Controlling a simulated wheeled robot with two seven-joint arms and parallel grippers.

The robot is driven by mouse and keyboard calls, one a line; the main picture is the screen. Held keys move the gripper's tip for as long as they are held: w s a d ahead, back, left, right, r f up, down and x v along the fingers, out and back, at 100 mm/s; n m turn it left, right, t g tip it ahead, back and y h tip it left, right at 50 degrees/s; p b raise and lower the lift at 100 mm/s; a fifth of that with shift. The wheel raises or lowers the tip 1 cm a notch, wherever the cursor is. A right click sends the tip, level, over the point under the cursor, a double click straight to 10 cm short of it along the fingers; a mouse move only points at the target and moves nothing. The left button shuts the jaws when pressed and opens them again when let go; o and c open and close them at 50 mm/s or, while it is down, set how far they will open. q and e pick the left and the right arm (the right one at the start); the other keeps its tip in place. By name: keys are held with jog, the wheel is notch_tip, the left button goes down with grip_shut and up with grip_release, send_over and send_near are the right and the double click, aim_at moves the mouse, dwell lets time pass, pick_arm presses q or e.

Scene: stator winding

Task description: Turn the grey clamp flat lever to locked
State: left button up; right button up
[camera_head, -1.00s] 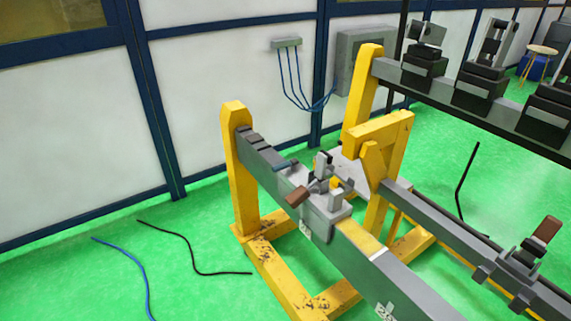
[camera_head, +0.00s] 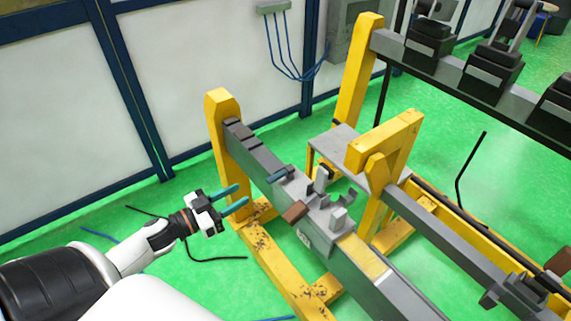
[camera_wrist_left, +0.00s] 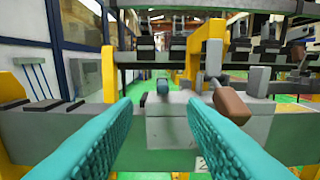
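The grey clamp (camera_head: 322,222) sits on the grey beam of the yellow frame. A flat brown lever (camera_head: 294,212) sticks out from the clamp toward the left arm's side; it also shows in the left wrist view (camera_wrist_left: 232,104), tilted down to the right. A teal handle (camera_head: 278,176) lies just behind the clamp; its round end faces the left wrist view (camera_wrist_left: 162,87). My left gripper (camera_head: 235,198) is open and empty, left of the beam and apart from the lever. Its teal fingers (camera_wrist_left: 158,104) spread either side of the teal handle in the wrist view. My right gripper is not in view.
The yellow frame (camera_head: 222,150) stands at the beam's far end. A second beam (camera_head: 440,235) with another brown-handled clamp runs at the right. A black rail (camera_head: 480,95) with several clamps is at the back right. Cables lie on the green floor.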

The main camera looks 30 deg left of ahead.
aim_at(267, 181)
pick_arm(q)
jog(key=x, duration=0.5)
jog(key=p+x, duration=0.1)
jog(key=x, duration=0.4)
jog(key=shift+w+d+r, duration=0.2)
jog(key=shift+d+r, duration=0.05)
jog(key=shift+d, duration=0.05)
jog(key=shift+w+d+p, duration=0.25)
jog(key=shift+w+p, duration=0.05)
jog(key=shift+w, duration=0.2)
jog(key=shift+f, duration=0.1)
jog(key=shift+c, duration=0.9)
grip_shut()
